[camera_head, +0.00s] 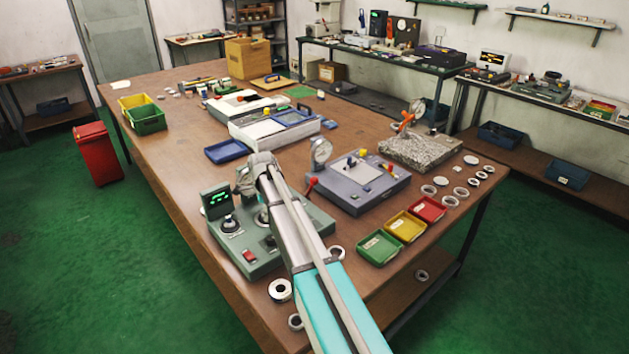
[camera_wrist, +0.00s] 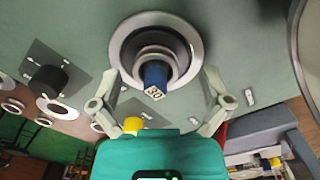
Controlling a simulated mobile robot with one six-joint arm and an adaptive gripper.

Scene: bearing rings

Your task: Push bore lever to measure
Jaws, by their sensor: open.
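The green gauge station (camera_head: 250,266) stands at the near end of the bench, with a lit display (camera_head: 215,201), a black knob (camera_head: 228,223) and a red button (camera_head: 249,256). My gripper (camera_wrist: 160,82) is open over it, fingers spread to either side. Between and beyond the fingers in the wrist view, a steel ring (camera_wrist: 191,35) sits around a post with a blue tip (camera_wrist: 155,74) and a small number tag. A red-knobbed lever (camera_head: 312,182) is on the blue-grey fixture; I cannot tell whether it is the bore lever. My arm hides part of the station.
The blue-grey fixture (camera_head: 350,203) with a dial gauge (camera_head: 320,151) stands right of my arm. Green (camera_head: 380,248), yellow (camera_head: 405,227) and red (camera_head: 428,209) trays are near the front edge. Loose rings (camera_head: 281,290) lie around the station. A blue tray (camera_head: 227,152) lies behind it.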

